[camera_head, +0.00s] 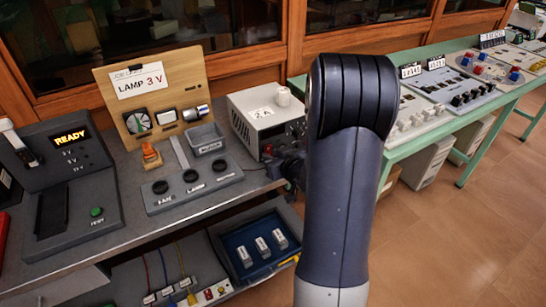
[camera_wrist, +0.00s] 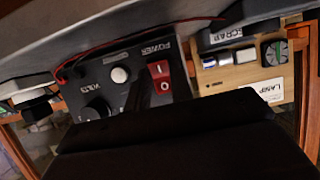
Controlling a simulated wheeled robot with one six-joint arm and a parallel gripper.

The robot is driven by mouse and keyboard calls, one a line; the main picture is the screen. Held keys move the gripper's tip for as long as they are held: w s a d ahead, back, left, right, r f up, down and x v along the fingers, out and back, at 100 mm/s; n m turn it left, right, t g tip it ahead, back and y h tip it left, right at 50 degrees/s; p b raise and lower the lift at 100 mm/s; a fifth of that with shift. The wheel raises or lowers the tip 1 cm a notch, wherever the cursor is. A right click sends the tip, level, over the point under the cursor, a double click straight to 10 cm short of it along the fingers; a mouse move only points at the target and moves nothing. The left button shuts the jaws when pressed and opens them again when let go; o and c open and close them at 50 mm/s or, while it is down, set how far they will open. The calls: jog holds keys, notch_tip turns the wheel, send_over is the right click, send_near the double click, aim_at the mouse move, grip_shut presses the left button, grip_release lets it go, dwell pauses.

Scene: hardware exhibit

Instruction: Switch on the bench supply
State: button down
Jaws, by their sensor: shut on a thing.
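The bench supply (camera_head: 255,108) is a pale box on the bench, with a label and a white cylinder on top. Its dark front panel (camera_wrist: 105,62) shows upside down in the wrist view. The panel bears a red rocker switch (camera_wrist: 160,77) marked I and O under the word POWER, a white round button or lamp (camera_wrist: 120,75) and a black VOLTS knob (camera_wrist: 97,108). My gripper (camera_wrist: 143,93) is at the panel, its dark fingers close beside the rocker. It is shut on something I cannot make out. Which side of the rocker is pressed is unclear.
A lamp board (camera_head: 135,85), a grey SCRAP tray (camera_head: 207,138), a knob panel (camera_head: 160,200) and a READY console (camera_head: 65,155) stand left of the supply. A green table (camera_head: 410,160) with instruments is at right. A red wire (camera_wrist: 75,62) runs by the panel.

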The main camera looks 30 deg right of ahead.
jog(key=shift+f+t+b, duration=0.4)
jog(key=shift+f+b, duration=0.05)
jog(key=shift+b, duration=0.65)
jog(key=t+b, duration=0.1)
jog(key=b, duration=0.4)
jog(key=shift+f+t, duration=0.25)
jog(key=shift+t, duration=0.15)
jog(key=shift+b, duration=0.7)
jog(key=shift+t+b, duration=0.3)
jog(key=shift+b, duration=0.1)
jog(key=shift+r+b, duration=0.15)
jog(key=shift+b, duration=0.3)
jog(key=c, duration=1.2)
grip_release()
jog(key=shift+c, duration=0.2)
